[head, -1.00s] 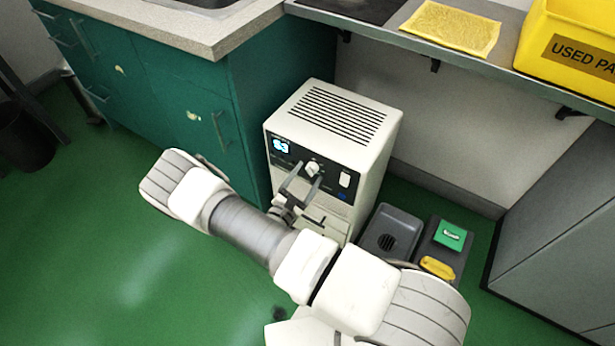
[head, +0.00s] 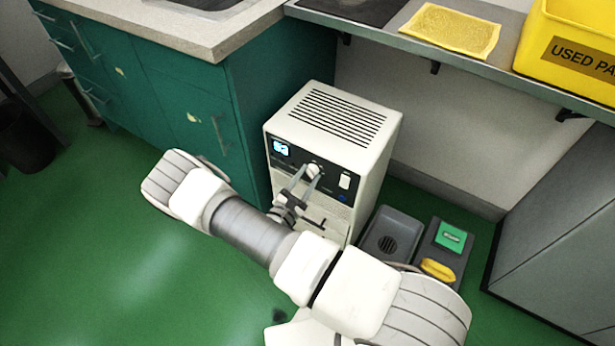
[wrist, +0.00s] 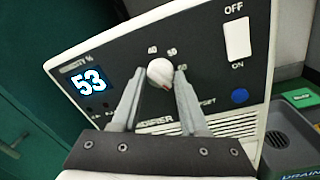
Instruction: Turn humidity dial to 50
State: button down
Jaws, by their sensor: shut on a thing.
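The humidity dial is a small white round knob (wrist: 159,72) on the dark front panel of a white dehumidifier (head: 335,125). A reddish mark shows at its lower right edge in the wrist view. Small printed numbers stand around it, seemingly 40, 50 and 60. The lit display (wrist: 91,81) left of the dial reads 53 in the wrist view. My gripper (wrist: 160,76) is shut on the dial, one finger on each side. In the head view my gripper (head: 308,175) reaches the panel from the front, partly covering the dial.
A white OFF/ON switch (wrist: 237,37) and a blue button (wrist: 239,96) sit right of the dial. A teal cabinet (head: 185,110) stands close on the left. Grey bins (head: 392,235) stand on the floor at the right. Green floor is open at the left.

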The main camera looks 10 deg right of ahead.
jog(key=shift+n, duration=0.3)
jog(key=n+p, duration=0.1)
jog(key=n, duration=0.3)
jog(key=n+p, duration=0.1)
jog(key=n, duration=0.3)
jog(key=shift+n+g, duration=0.3)
jog(key=shift+n, duration=0.1)
jog(key=n, duration=0.5)
jog(key=shift+g+p, duration=0.3)
jog(key=shift+p, duration=0.05)
jog(key=n, duration=0.4)
jog(key=shift+h, duration=0.3)
jog(key=shift+n, duration=0.3)
jog(key=shift+c, duration=2.2)
grip_release()
jog(key=shift+a, duration=0.1)
jog(key=shift+a+r, duration=0.1)
